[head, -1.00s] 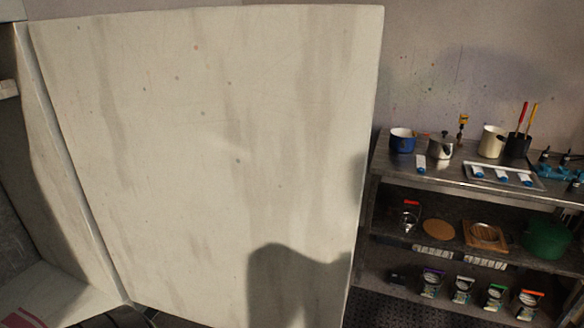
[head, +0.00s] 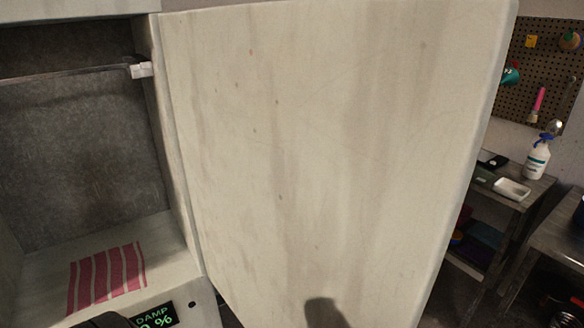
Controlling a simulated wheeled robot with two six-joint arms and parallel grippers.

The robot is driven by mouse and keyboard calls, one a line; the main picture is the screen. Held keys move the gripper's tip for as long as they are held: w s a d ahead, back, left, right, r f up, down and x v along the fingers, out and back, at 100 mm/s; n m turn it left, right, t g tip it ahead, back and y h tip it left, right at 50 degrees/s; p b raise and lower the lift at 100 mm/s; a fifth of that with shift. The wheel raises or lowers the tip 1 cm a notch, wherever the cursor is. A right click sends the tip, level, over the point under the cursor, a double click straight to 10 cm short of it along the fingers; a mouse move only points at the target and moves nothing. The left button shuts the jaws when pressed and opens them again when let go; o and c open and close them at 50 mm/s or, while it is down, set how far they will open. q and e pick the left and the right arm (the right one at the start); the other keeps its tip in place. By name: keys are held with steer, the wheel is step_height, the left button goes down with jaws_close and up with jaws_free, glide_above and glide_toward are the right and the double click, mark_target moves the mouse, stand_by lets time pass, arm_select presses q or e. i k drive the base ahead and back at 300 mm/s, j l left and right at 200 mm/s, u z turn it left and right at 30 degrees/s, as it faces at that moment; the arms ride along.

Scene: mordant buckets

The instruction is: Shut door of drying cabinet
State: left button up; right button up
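The drying cabinet's door (head: 330,150) is a large off-white panel with stains and small spots. It stands open, joined to the cabinet along its left edge, and fills the middle of the head view. The open drying cabinet (head: 85,130) is at left, with a grey inside and a rail (head: 65,75) across the top. A red striped cloth (head: 107,279) lies on its floor. A display (head: 156,318) with green text is on the front below. A dark shape at the bottom left edge partly covers it; I cannot tell what it is. Neither gripper shows clearly.
Right of the door is a metal table (head: 515,190) with a spray bottle (head: 537,158) and a white tray (head: 511,189). A pegboard (head: 550,65) with tools hangs behind. Another metal table (head: 560,240) stands at the right edge. A dark shadow falls on the door's lower part.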

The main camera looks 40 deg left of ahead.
mark_target(330, 150)
steer(key=i+l+u, duration=0.1)
steer(key=u, duration=0.4)
steer(key=i+l+u, duration=0.15)
steer(key=u, duration=0.3)
steer(key=l+u, duration=0.25)
steer(key=u, duration=0.25)
steer(key=i+l+u, duration=0.1)
steer(key=l+u, duration=0.2)
steer(key=u, duration=0.15)
steer(key=l+u, duration=1.1)
